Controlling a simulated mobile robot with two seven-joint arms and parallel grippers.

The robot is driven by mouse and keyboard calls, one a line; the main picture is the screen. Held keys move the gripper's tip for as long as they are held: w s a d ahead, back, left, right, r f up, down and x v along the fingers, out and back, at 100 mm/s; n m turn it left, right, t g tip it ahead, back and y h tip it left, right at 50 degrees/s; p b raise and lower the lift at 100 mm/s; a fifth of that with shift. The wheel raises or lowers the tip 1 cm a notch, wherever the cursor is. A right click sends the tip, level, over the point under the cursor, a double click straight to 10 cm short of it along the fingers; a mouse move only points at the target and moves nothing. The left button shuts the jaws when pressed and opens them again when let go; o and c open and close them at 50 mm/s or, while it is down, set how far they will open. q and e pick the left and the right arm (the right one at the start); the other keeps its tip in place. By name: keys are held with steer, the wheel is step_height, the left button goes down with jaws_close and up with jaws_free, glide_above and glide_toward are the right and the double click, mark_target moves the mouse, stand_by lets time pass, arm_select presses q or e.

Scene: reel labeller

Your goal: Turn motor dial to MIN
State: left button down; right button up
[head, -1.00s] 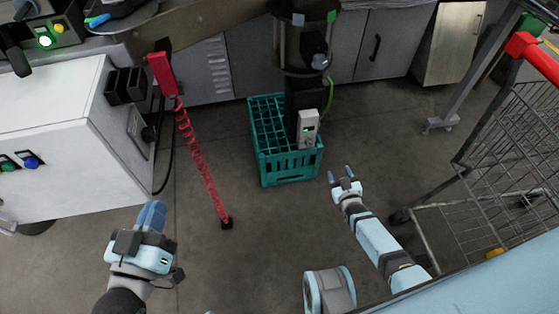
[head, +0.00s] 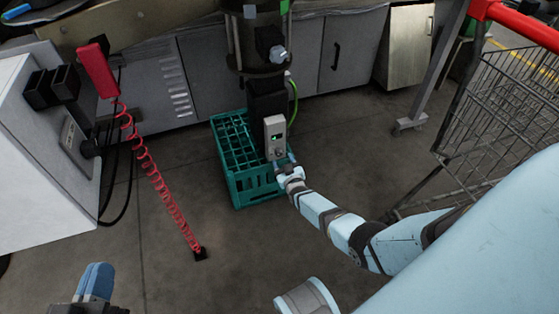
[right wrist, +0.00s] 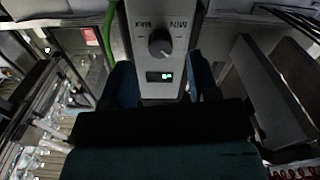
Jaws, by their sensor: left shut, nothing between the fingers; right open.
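The motor control box (head: 275,138) is a pale grey upright unit with a small lit green display and a round dark dial (head: 278,153) under it. In the right wrist view the box appears upside down, with the dial (right wrist: 160,42) between the MAX label at left and the MIN label at right. My right gripper (head: 284,164) is open near the box's lower end. Its blue fingers (right wrist: 163,80) show on either side of the box; contact cannot be told. My left gripper (head: 97,280) is shut and empty at lower left, far from the box.
A red handset (head: 98,70) with a coiled cord hangs at left beside a white cabinet (head: 35,190). A wire cart (head: 490,125) stands at right.

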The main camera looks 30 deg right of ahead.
mark_target(279, 155)
steer(key=b+x, duration=0.1)
steer(key=x, duration=0.1)
steer(key=shift+w+f, duration=0.2)
steer(key=shift+w, duration=0.1)
steer(key=shift+w+d+r, duration=0.15)
steer(key=shift+w+d, duration=0.05)
steer(key=shift+w, duration=0.35)
arm_select(q)
step_height(279, 155, down, 3)
steer(key=shift+d+g, duration=0.1)
steer(key=shift+g, duration=0.6)
arm_select(e)
steer(key=c, duration=0.9)
steer(key=shift+c, duration=0.2)
